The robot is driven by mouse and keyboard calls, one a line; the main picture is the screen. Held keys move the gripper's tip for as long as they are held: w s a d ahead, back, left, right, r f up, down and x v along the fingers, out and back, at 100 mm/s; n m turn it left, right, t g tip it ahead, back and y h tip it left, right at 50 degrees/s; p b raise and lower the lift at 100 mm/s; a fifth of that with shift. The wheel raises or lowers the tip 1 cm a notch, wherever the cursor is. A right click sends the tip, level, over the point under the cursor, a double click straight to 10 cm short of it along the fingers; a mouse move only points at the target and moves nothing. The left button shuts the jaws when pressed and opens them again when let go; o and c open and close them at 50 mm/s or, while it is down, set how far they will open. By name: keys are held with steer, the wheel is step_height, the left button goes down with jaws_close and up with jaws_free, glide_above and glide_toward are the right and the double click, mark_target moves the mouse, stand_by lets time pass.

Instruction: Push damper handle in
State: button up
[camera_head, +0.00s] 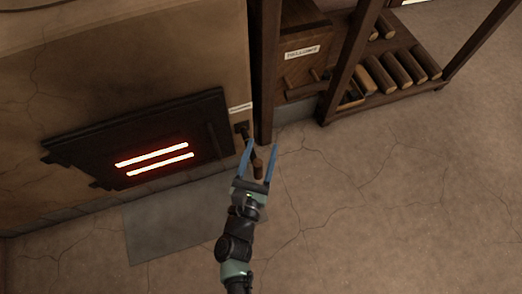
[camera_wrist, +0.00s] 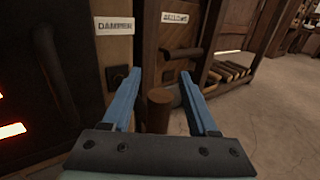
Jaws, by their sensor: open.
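The damper handle is a dark rod with a brown wooden knob (camera_head: 258,169), standing out from a small dark plate beside the stove door. In the wrist view the knob (camera_wrist: 160,98) shows end-on between my fingers. My gripper (camera_head: 262,146) is open, with one blue finger on each side of the knob. I see no clear contact between the fingers and the knob. The damper label (camera_wrist: 114,25) is on the wall above the plate (camera_wrist: 118,75). Most of the rod is hidden behind the knob in the wrist view.
The black stove door (camera_head: 140,138) with two glowing red slots is left of my gripper. A wooden bellows box (camera_head: 300,65) and its handle (camera_wrist: 183,53) are to the right of the damper. A rack with logs (camera_head: 400,68) stands farther right. The floor at lower right is clear.

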steer(key=shift+w, duration=0.1)
jaws_close()
stand_by(1.4)
